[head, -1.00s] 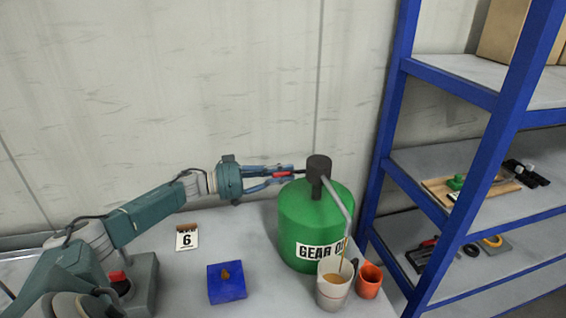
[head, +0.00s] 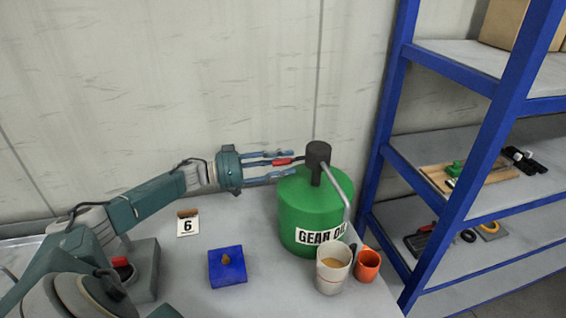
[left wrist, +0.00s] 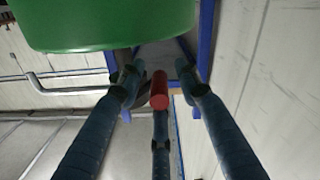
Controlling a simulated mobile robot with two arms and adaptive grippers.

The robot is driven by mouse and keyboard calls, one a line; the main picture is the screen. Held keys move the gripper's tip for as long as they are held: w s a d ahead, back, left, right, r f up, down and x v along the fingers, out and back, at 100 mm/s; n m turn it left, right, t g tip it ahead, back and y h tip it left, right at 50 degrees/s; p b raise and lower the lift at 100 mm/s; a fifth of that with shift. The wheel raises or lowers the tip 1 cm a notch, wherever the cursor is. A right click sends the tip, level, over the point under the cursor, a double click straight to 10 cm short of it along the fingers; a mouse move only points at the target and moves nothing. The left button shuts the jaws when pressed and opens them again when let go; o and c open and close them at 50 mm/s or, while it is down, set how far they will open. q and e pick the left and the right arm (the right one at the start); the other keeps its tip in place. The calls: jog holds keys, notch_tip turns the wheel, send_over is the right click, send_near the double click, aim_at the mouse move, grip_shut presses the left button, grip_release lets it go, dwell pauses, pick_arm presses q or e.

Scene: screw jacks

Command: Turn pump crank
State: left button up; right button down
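The green gear oil drum (head: 310,207) stands on the table, with a dark pump head (head: 318,152) on top and a grey spout (head: 339,188) slanting down to the right. The red crank handle (head: 283,161) sticks out left of the pump head. My left gripper (head: 284,165) is open, its fingers spread around the handle. In the left wrist view the red handle (left wrist: 159,90) lies between the fingers, with visible gaps to the two side fingers. A white measuring cup (head: 333,278) with brown liquid stands below the spout. My right gripper is out of view.
An orange cup (head: 367,266) stands right of the white cup. A blue box (head: 227,270) and a card marked 6 (head: 188,224) are on the table at left. A blue shelf rack (head: 462,178) stands close on the right. A wall is behind.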

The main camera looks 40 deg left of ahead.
pick_arm(q)
jog(key=shift+s+a, duration=0.1)
jog(key=shift+a, duration=0.05)
jog(key=v, duration=1.1)
jog(key=shift+s+a, duration=0.2)
jog(key=shift+s, duration=0.1)
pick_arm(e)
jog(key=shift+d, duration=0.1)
